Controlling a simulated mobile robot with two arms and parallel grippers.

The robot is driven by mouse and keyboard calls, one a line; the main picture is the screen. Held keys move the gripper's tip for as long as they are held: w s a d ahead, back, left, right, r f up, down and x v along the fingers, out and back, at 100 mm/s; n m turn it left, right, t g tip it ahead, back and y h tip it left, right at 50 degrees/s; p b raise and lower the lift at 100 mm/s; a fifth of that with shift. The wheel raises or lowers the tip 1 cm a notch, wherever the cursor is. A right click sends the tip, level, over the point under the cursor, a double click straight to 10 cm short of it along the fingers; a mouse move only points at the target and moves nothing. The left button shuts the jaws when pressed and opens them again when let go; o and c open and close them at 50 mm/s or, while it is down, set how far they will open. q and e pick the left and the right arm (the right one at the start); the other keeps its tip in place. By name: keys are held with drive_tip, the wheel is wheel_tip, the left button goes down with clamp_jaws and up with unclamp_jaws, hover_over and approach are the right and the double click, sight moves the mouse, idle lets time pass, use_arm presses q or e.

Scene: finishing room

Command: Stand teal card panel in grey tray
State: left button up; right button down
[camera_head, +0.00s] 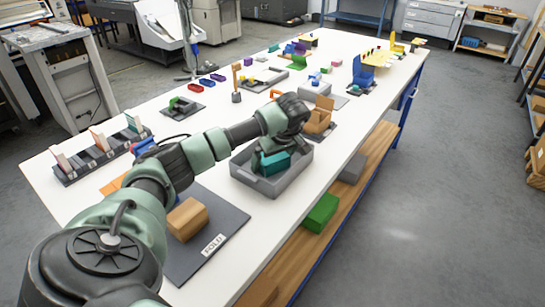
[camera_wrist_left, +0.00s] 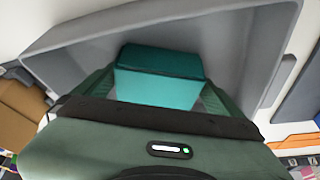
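The teal card panel (camera_head: 274,163) looks like a thick teal block and is inside the grey tray (camera_head: 270,188), below the rim. My left gripper (camera_head: 272,154) points down into the tray from above. In the left wrist view, the teal panel (camera_wrist_left: 157,88) sits between the two green fingers (camera_wrist_left: 160,82), which meet its sides, so the gripper looks shut on it. The wall of the grey tray (camera_wrist_left: 160,25) surrounds them there. Whether the panel touches the tray floor is hidden. My right gripper is not in view.
A dark mat marked FOLD (camera_head: 215,228) with a tan box (camera_head: 187,219) lies in front. A tan carton (camera_head: 320,115) stands just behind the tray. A slotted rack of cards (camera_head: 98,155) is at left. A green box (camera_head: 321,213) lies on the lower shelf.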

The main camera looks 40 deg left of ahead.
use_arm(q)
drive_tip(key=shift+r, duration=0.1)
drive_tip(key=v, duration=1.2)
drive_tip(key=shift+r+b, duration=0.35)
drive_tip(key=shift+r, duration=0.15)
drive_tip(key=shift+w+a, duration=0.1)
